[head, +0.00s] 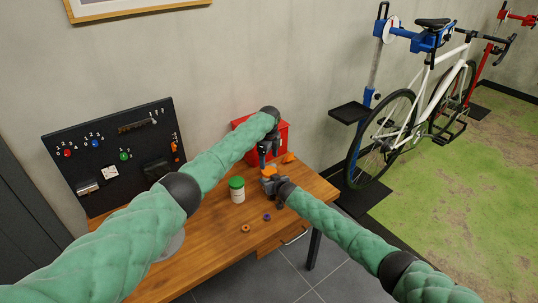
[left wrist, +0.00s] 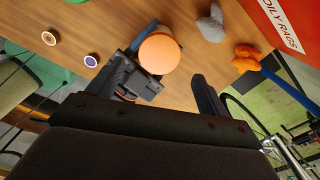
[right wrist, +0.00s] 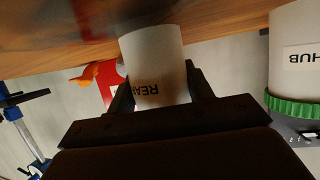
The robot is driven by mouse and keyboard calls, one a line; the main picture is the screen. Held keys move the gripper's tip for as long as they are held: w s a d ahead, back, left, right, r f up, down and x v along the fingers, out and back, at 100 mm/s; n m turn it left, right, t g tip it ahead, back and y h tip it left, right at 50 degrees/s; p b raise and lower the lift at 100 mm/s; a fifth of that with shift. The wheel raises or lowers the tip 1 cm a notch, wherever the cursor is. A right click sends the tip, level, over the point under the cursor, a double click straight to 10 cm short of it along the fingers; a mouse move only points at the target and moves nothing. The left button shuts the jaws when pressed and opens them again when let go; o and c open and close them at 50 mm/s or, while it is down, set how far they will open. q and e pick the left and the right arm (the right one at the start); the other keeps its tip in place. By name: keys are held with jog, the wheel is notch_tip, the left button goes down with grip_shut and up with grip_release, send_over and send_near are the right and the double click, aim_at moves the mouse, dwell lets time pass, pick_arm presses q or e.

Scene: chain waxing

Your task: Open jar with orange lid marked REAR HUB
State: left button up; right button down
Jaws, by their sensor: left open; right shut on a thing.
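The jar with the orange lid shows its white body (right wrist: 152,45) in the right wrist view, with a label reading "REA", the rest cut off by a finger. My right gripper (right wrist: 158,85) is shut on this body. Its orange lid (left wrist: 159,53) shows from above in the left wrist view, and small in the head view (head: 268,172). My left gripper (left wrist: 175,65) is open just above the lid, its fingers on either side and apart from it. In the head view my left gripper (head: 263,158) is above my right gripper (head: 272,184).
A green-lidded white jar (head: 237,195) stands close by; its label shows "HUB" in the right wrist view (right wrist: 298,60). Two small rings (head: 246,228) lie in front.

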aim_at(269, 170)
pick_arm(q)
jog(key=shift+f, duration=3.05)
jog(key=c, duration=1)
jog(key=shift+n, duration=1.7)
jog(key=o, duration=1.1)
